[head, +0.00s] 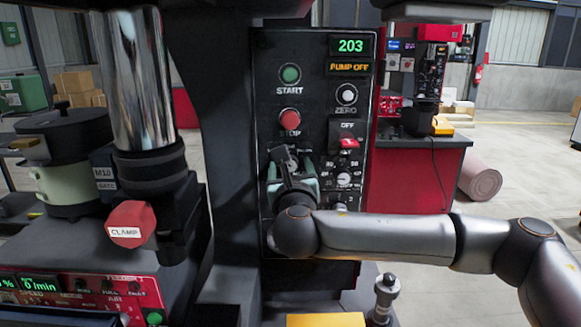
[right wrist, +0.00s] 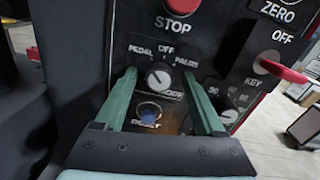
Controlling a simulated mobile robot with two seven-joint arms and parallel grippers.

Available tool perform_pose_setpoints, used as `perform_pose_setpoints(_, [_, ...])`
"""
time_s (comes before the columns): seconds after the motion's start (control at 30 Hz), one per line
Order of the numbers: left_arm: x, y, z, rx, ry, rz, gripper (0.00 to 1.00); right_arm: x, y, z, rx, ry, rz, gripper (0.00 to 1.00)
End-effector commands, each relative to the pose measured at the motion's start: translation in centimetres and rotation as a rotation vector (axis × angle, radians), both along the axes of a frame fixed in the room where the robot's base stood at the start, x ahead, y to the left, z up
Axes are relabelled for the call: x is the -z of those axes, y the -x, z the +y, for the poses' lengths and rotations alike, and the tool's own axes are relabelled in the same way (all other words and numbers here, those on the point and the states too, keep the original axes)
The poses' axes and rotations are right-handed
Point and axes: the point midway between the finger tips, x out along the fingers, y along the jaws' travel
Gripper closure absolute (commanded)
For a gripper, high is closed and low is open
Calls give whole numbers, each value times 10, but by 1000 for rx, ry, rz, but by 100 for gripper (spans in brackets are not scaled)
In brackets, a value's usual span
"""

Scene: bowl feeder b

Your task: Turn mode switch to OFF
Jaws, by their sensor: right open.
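My right gripper (right wrist: 160,84) is open, with one green finger on each side of the knob and gaps between. Whether the fingertips touch the panel is unclear. In the head view my right gripper (head: 291,170) is in front of the panel and covers most of the switch area. My left gripper is not in view.
The red STOP button (head: 290,120) and green START button (head: 290,74) are above the switch. A red key switch (head: 348,143) is to its right, and a blue button (right wrist: 150,113) is just below. A dark machine column (head: 231,130) stands close on the left.

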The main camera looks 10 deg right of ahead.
Motion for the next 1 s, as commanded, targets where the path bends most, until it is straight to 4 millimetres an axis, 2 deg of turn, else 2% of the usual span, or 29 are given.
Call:
perform_pose_setpoints(0.07, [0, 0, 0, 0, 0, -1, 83, 0, 0, 0, 0, 0, 0, 31])
perform_pose_setpoints(0.67, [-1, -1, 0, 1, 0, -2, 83, 0, 0, 0, 0, 0, 0, 98])
perform_pose_setpoints(1.0, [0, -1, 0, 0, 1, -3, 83, 1, 0, 0, 0, -15, -3, 100])
